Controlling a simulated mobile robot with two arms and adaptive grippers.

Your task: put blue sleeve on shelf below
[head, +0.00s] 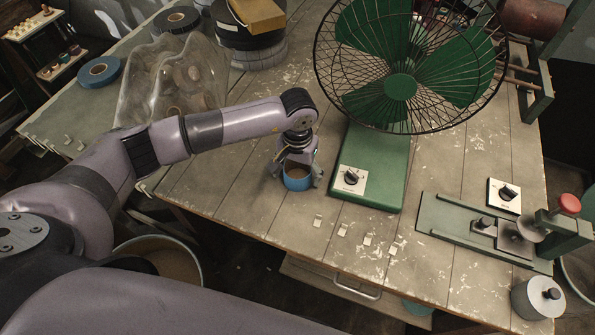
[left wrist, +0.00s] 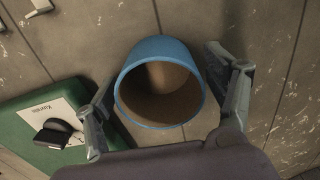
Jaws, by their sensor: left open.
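The blue sleeve (head: 297,182) is a short hollow ring, blue outside and brown inside, standing on the wooden table. My left gripper (head: 296,176) is over it, pointing down. In the left wrist view the sleeve (left wrist: 160,82) lies between the two open fingers (left wrist: 165,105), with a visible gap on each side. A shelf or drawer board (head: 325,280) with a metal handle shows below the table's front edge; most of it is hidden under the tabletop. My right gripper is not in view.
A green fan (head: 375,165) with a wire cage stands right of the sleeve. A clear plastic bag (head: 175,80) and tape rolls (head: 99,71) lie at the back left. A green cutting device (head: 495,228) is at the right. Small metal clips (head: 343,229) lie near the front edge.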

